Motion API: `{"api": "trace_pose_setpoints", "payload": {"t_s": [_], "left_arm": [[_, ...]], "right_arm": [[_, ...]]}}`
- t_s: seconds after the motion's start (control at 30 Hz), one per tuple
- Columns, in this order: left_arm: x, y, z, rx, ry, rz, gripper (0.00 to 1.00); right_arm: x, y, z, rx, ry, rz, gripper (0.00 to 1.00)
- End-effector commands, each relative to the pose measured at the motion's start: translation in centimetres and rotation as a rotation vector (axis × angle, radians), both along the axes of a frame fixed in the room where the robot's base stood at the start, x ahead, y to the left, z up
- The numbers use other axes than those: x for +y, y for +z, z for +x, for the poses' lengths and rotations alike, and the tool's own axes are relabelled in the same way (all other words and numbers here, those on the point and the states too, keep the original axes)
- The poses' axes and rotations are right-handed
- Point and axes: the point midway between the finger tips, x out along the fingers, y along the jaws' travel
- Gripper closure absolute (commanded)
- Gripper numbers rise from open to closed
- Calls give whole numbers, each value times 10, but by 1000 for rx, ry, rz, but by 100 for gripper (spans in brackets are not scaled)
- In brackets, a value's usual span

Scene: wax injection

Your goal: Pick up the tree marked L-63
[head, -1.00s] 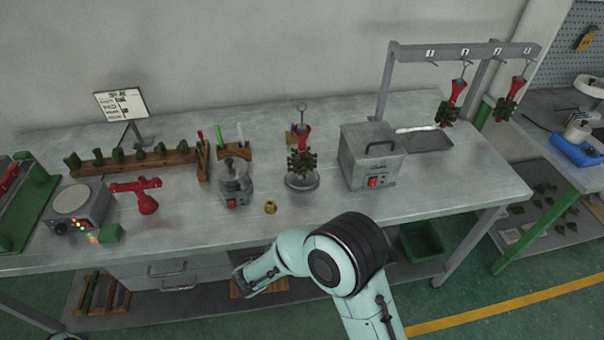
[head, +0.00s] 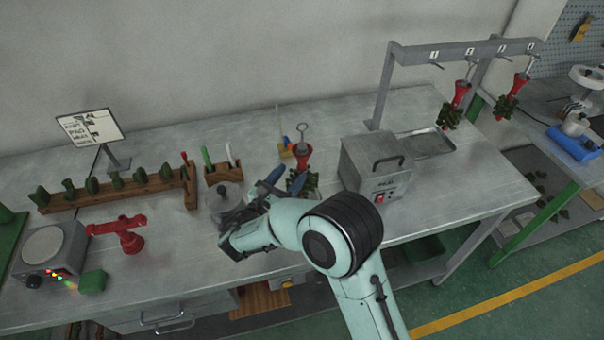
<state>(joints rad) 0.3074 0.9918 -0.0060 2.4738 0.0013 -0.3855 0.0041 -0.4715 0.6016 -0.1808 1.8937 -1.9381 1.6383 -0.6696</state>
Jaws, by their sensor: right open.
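A tree with a red cup, a wire hook on top and dark green pieces (head: 302,160) stands upright mid-table; its lower part is partly hidden by my right arm. Two similar trees hang from the rack, one nearer (head: 457,100) and one at the right end (head: 512,95). No L-63 mark is readable on any of them. My right gripper (head: 272,184) is open and empty, just left of the standing tree and in front of it; I cannot tell whether it touches. My left gripper is not in view.
The grey rack (head: 460,52) with numbered hooks stands behind a metal box (head: 365,165) and tray (head: 428,145). A red T-shaped part (head: 125,232), a wooden rack of green pieces (head: 120,190) and a round heater (head: 45,250) stand left. A metal pot is partly hidden by my gripper.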

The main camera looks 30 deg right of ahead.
Motion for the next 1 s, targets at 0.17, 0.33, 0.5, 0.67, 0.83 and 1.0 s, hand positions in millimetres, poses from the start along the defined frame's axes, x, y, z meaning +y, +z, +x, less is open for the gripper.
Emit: {"api": "trace_pose_setpoints", "payload": {"t_s": [0.17, 0.33, 0.5, 0.67, 0.83, 1.0], "left_arm": [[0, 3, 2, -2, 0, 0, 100], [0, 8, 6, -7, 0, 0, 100], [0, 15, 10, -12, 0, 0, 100], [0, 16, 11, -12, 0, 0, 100], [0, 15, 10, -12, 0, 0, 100], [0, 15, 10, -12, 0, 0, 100]], "right_arm": [[-12, 0, 7, 1, 0, -1, 46], [-32, -3, 15, 1, -3, 0, 46], [-52, -4, 26, -1, -2, 0, 46], [-58, -5, 30, 1, 1, 1, 46], [-58, -6, 30, 1, 2, 1, 46], [-57, -5, 30, 1, 1, 1, 100]]}}
